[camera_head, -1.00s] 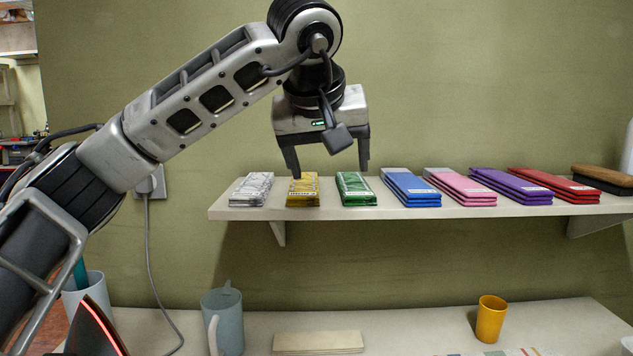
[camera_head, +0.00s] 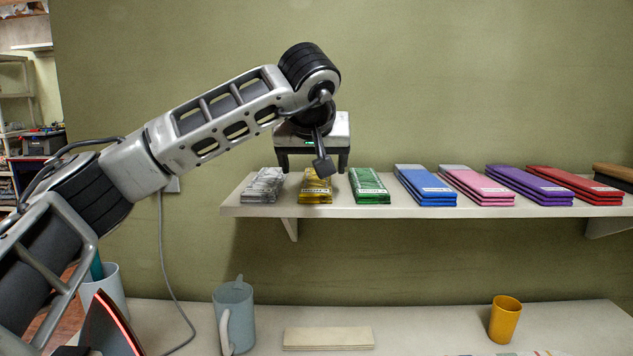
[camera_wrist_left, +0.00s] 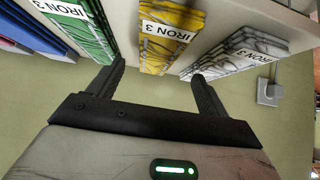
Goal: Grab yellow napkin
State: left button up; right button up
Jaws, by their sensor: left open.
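The yellow napkin (camera_head: 314,192) is a flat folded stack on the wall shelf, between a silver-white stack and a green stack. In the left wrist view the yellow napkin (camera_wrist_left: 170,36) shows a white label reading "IRON 3". My left gripper (camera_head: 313,170) is open and empty, at the back of the yellow stack. In the left wrist view the fingers of my left gripper (camera_wrist_left: 158,70) point towards the yellow stack, one on each side of its near end. I cannot tell whether they touch it. A wrist part hides some of the yellow stack in the head view.
The silver-white stack (camera_head: 263,187) and the green stack (camera_head: 369,187) lie close on either side. Blue (camera_head: 425,186), pink (camera_head: 476,186), purple and red stacks continue right along the shelf (camera_head: 400,211). Below, a counter holds a blue-grey mug (camera_head: 237,315) and an orange cup (camera_head: 505,320).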

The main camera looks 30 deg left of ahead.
aim_at(316, 179)
pick_arm(q)
jog(key=x, duration=0.4)
jog(key=shift+w+d+f+p, duration=0.15)
jog(key=shift+w+p, duration=0.15)
jog(key=shift+p, duration=0.05)
jog(key=c, duration=1.1)
jog(key=shift+o, duration=0.2)
